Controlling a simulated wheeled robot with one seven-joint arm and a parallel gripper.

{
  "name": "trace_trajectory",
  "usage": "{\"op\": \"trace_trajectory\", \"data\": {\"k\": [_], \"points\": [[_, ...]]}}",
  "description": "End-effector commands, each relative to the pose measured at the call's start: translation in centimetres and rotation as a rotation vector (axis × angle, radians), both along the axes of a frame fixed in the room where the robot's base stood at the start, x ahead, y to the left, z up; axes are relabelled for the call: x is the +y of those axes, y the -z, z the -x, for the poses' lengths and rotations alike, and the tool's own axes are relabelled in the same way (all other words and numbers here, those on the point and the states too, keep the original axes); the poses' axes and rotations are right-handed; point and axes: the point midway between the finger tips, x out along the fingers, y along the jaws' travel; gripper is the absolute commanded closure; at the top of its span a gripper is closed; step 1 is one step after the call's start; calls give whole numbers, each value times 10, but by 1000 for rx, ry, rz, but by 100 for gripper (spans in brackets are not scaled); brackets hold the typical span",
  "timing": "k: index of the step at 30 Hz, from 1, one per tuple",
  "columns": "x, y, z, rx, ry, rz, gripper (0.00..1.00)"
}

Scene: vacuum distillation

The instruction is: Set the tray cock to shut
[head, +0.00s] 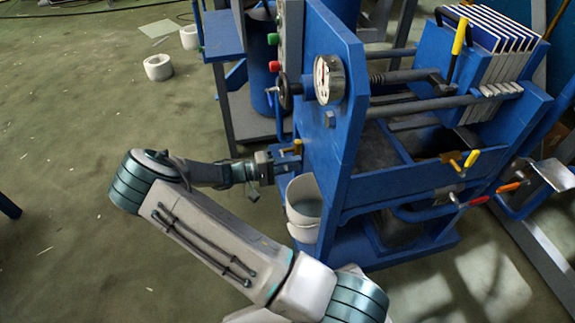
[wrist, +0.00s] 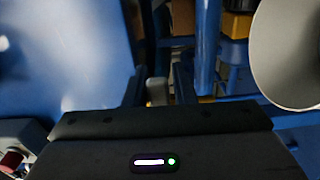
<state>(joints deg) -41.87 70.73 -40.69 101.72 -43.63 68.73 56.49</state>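My gripper (head: 278,160) is at the left side of the blue press frame, close to a small brass-yellow fitting (head: 296,147). In the wrist view, a short grey piece (wrist: 157,91) shows near my dark fingers (wrist: 168,88), but I cannot tell whether they touch it or how far apart they are. Several cocks with coloured handles sit at the right of the frame: a yellow handle (head: 471,158), an orange one (head: 509,187) and a red one (head: 478,201). No label shows which is the tray cock, and no handle's open or shut setting is clear.
A pressure gauge (head: 328,79) and a dark handwheel (head: 285,91) sit above my gripper. The floor at left is mostly clear.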

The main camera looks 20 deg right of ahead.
Motion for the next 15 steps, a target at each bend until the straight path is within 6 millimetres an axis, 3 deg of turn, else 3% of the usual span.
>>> {"op": "trace_trajectory", "data": {"k": [10,15], "points": [[3,0,0,3,-2,2,62],[19,-2,-3,3,-4,1,62]]}}
